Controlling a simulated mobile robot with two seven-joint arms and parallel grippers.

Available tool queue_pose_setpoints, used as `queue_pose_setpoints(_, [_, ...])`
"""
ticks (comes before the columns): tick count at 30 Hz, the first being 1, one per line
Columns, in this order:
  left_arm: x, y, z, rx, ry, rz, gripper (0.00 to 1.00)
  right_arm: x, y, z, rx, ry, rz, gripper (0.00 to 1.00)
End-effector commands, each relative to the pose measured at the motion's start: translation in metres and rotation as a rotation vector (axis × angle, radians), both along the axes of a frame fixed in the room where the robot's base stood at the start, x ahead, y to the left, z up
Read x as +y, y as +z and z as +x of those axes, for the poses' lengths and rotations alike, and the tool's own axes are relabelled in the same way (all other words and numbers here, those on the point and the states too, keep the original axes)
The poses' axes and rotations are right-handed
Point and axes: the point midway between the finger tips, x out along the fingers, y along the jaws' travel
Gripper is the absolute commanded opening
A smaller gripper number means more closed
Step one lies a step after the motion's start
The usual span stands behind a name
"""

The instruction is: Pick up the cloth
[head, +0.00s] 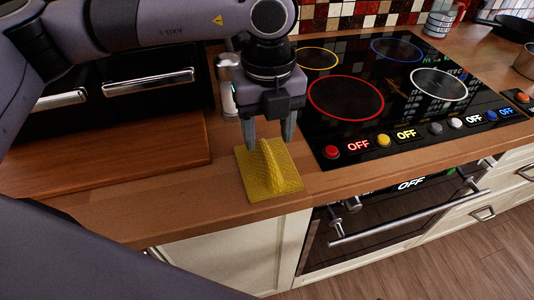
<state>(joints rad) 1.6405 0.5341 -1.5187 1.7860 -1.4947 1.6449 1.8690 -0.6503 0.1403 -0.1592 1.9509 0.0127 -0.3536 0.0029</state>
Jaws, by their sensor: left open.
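The yellow cloth (258,187) lies on the wooden counter near its front edge, left of the stove. It has a raised fold along its middle. My left gripper (269,143) points down over the cloth's back part, with its two fingers apart, one on each side of the raised fold. I cannot tell whether the fingertips touch the cloth. My right gripper is not in view.
The stove top (400,105) with coloured rings and knobs is just right of the cloth. A metal-topped shaker (228,80) stands behind, near the gripper. A wooden board (110,160) and a black toaster (120,95) are at left. Pans stand at the back right.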

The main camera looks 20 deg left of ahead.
Motion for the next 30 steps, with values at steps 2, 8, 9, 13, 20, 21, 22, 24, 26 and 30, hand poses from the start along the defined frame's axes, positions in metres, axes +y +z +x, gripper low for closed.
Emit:
queue_pose_setpoints(2, [0.001, -0.009, 0.000, 0.003, 0.000, 0.000, 0.55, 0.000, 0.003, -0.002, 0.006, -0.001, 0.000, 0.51])
queue_pose_setpoints(8, [0.003, -0.038, -0.001, 0.004, -0.001, 0.000, 0.55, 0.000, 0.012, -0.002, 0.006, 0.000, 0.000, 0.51])
queue_pose_setpoints(9, [0.003, -0.044, -0.001, 0.004, -0.001, 0.000, 0.55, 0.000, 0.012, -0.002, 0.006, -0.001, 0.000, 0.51])
queue_pose_setpoints(13, [0.003, -0.055, 0.000, 0.001, -0.001, -0.002, 0.55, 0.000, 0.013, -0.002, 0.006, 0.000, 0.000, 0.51])
queue_pose_setpoints(20, [0.003, -0.057, 0.000, 0.000, -0.001, -0.001, 0.55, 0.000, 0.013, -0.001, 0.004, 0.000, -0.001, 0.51])
queue_pose_setpoints(21, [0.003, -0.057, 0.000, 0.000, -0.001, -0.001, 0.42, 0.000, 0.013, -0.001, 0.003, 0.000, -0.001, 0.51])
queue_pose_setpoints(22, [0.003, -0.057, 0.000, 0.001, -0.001, -0.002, 0.33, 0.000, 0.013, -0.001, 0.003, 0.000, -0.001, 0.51])
queue_pose_setpoints(24, [0.003, -0.056, 0.000, 0.001, -0.001, -0.002, 0.10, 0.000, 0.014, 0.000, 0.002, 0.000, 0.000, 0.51])
queue_pose_setpoints(26, [0.003, -0.056, 0.000, 0.001, -0.001, -0.002, 0.00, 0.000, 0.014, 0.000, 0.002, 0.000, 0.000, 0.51])
queue_pose_setpoints(30, [0.003, -0.056, 0.000, 0.001, -0.001, -0.002, 0.00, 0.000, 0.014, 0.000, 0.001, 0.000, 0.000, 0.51])
